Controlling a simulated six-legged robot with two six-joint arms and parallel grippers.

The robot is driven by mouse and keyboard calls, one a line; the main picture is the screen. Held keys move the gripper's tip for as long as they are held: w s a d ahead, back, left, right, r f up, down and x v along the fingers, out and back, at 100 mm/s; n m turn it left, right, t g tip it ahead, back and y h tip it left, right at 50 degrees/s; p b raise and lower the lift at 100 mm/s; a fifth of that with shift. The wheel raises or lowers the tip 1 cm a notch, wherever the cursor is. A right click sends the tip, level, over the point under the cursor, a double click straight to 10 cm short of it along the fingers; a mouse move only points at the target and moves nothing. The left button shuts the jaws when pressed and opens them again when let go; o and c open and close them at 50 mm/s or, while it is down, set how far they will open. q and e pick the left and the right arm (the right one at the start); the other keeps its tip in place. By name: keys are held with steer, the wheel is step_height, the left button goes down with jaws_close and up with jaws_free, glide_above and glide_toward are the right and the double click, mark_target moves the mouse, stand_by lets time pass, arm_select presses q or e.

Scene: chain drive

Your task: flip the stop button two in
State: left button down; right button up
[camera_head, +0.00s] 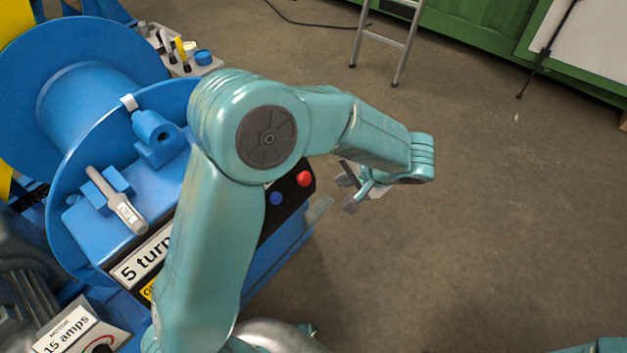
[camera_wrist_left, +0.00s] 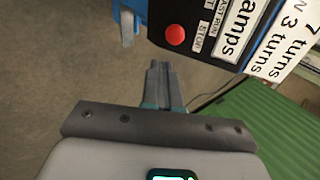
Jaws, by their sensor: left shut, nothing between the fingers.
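The red stop button (camera_head: 304,179) is a round knob on the black face of the blue machine's panel (camera_head: 290,190), with a blue button (camera_head: 276,198) to its left. In the left wrist view the red button (camera_wrist_left: 175,35) shows beside a STOP label (camera_wrist_left: 200,40), just beyond my fingertips. My left gripper (camera_head: 350,190) is to the right of the panel, its fingers pointing left toward the button. In the left wrist view its fingers (camera_wrist_left: 158,65) are together with nothing between them. A gap to the button seems to show in the head view. My right gripper is not in view.
A large blue spool (camera_head: 85,85) and a grey-handled lever (camera_head: 118,200) are at the left. A ladder (camera_head: 388,40) and green containers (camera_head: 490,25) stand behind. Open floor (camera_head: 480,240) lies to the right.

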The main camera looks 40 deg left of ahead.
arm_select(q)
glide_toward(307, 182)
step_height(307, 182, down, 4)
steer(key=shift+w+a+f, duration=0.15)
steer(key=shift+a+f, duration=0.05)
steer(key=shift+a, duration=0.35)
steer(key=shift+w+a+f, duration=0.15)
steer(key=shift+a+f, duration=0.05)
steer(key=shift+a, duration=0.4)
steer(key=shift+w+a+f, duration=0.1)
steer(key=shift+a+f, duration=0.1)
steer(key=shift+a, duration=0.35)
